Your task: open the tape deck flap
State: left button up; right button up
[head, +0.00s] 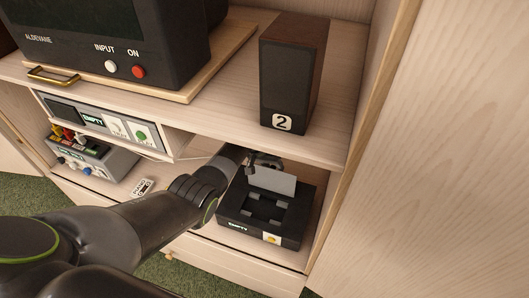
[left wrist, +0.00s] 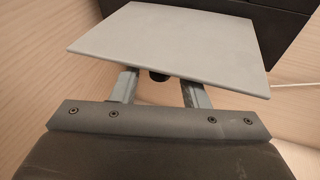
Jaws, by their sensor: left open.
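The black tape deck (head: 229,209) sits on the lower shelf at the right, with an "EMPTY" label on its front. Its light grey flap (head: 273,180) stands raised at the back of the dark open bay. My left gripper (head: 262,163) is open, close behind the flap's upper left part. In the left wrist view the flap (left wrist: 170,40) is a broad grey plate across the top. The two fingers (left wrist: 158,88) reach toward it, and their tips are hidden by it. I cannot tell whether they touch it. My right gripper is not in view.
A speaker marked 2 (head: 291,80) stands on the upper shelf, whose edge overhangs the deck. A television (head: 120,40) is at upper left. A grey device with knobs (head: 90,160) and a small white label card (head: 142,187) are left of my arm. The cabinet side wall (head: 365,130) bounds the right.

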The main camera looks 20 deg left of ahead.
pick_arm(q)
jog(key=p+v, duration=0.1)
jog(key=v, duration=0.9)
jog(key=shift+r, duration=0.25)
jog(key=shift+s+a, duration=0.15)
